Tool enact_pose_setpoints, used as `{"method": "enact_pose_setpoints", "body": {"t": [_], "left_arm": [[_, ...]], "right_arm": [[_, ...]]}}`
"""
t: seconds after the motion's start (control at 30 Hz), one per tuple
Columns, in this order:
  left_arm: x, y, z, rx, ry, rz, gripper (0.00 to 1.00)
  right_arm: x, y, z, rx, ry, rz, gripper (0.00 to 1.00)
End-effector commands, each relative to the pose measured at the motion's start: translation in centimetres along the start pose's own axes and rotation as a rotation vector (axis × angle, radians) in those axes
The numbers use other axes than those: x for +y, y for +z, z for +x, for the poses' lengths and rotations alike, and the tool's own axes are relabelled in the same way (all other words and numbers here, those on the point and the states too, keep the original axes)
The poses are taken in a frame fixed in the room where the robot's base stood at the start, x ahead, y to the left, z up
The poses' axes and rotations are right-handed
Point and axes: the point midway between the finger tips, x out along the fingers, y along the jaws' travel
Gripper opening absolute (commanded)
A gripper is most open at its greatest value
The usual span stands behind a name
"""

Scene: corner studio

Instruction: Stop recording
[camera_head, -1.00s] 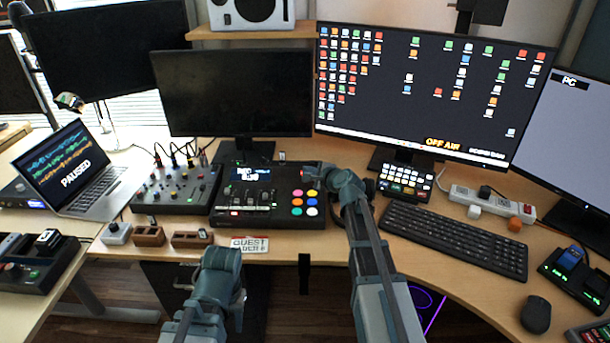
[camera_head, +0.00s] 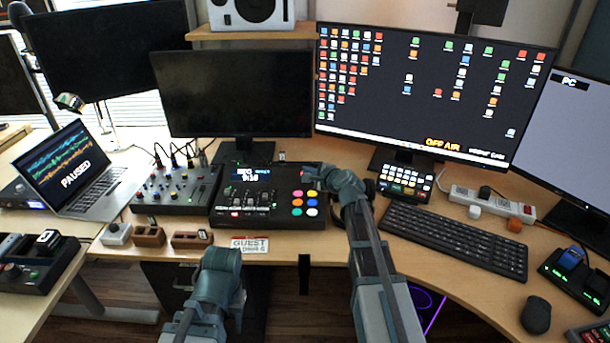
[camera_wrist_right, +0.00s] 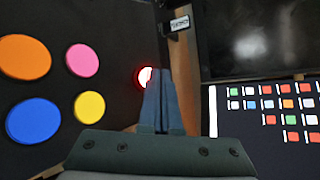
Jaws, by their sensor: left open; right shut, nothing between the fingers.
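The recorder console (camera_head: 228,215) is a black mixer on the desk with faders, coloured pads and a small display (camera_head: 250,174) reading REC above a time whose digits are hard to read. At its upper right, a round button glowing red with a white centre shows in the right wrist view (camera_wrist_right: 144,76). My right gripper (camera_head: 312,172) is shut and empty, its fingertips (camera_wrist_right: 160,80) overlapping the button's right side; I cannot tell whether they press it. My left gripper (camera_head: 220,258) is low in front of the desk, open, its fingers mostly hidden.
A knobbed mixer (camera_head: 172,190) and a laptop (camera_head: 75,175) showing PAUSED stand left of the console. A macro pad (camera_head: 405,182), keyboard (camera_head: 455,240) and power strip (camera_head: 490,203) lie to the right. The large monitor (camera_head: 430,90) reads OFF AIR. A guest sign (camera_head: 250,246) is at the desk's front edge.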

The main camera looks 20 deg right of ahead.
Motion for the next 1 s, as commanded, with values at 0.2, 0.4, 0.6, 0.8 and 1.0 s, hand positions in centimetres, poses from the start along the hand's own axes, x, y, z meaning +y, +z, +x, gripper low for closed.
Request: {"method": "enact_pose_setpoints", "body": {"t": [0.2, 0.4, 0.6, 0.8, 1.0], "left_arm": [[0.00, 0.00, 0.00, 0.000, 0.000, 0.000, 0.45], [0.00, 0.00, 0.00, 0.000, 0.000, 0.000, 0.45], [0.03, -0.02, 0.36, 0.000, 0.000, 0.000, 0.45], [0.08, -0.05, 0.86, 0.000, 0.000, 0.000, 0.45], [0.07, -0.04, 0.77, 0.000, 0.000, 0.000, 0.45]], "right_arm": [[0.00, 0.00, 0.00, 0.000, 0.000, 0.000, 0.00], [0.00, 0.00, 0.00, 0.000, 0.000, 0.000, 0.00], [0.22, -0.20, 0.26, 0.000, 0.000, 0.000, 0.00], [0.50, -0.49, 0.67, 0.000, 0.000, 0.000, 0.00], [0.43, -0.46, 0.62, 0.000, 0.000, 0.000, 0.00]]}}
